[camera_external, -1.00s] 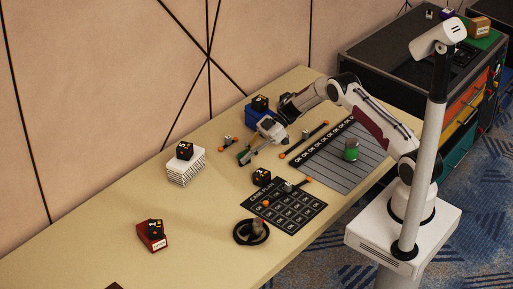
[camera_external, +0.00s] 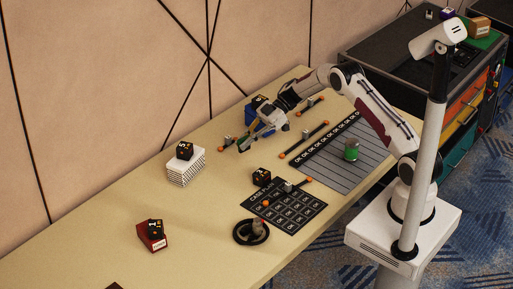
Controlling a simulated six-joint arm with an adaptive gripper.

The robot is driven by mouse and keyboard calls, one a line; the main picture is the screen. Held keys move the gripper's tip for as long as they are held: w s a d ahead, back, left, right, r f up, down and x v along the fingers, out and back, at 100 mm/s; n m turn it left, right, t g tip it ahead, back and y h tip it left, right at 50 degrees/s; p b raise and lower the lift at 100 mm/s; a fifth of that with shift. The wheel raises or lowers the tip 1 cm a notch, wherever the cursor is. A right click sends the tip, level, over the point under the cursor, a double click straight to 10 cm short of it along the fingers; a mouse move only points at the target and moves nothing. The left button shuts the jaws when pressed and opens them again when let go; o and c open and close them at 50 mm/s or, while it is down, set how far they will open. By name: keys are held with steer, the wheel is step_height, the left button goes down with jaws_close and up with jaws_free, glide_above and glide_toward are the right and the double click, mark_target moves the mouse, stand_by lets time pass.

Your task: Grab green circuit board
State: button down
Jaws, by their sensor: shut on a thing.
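My gripper (camera_external: 246,144) is over the far middle of the table, to the right of the white stack. Its fingers are shut on the green circuit board (camera_external: 242,149), which shows only as a small dark-green sliver at the fingertips. The fingers hide most of the board. I cannot tell how far it is above the tabletop.
A blue box (camera_external: 254,107) is close behind my gripper. A white stack (camera_external: 186,168) bears a black cube (camera_external: 184,151). Orange-ended bars (camera_external: 304,140), a green can (camera_external: 351,150), a black grid mat (camera_external: 290,215) and a dark ring (camera_external: 238,232) are nearer. The table's left front is mostly clear.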

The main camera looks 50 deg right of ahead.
mark_target(244, 138)
steer(key=shift+r, duration=1.85)
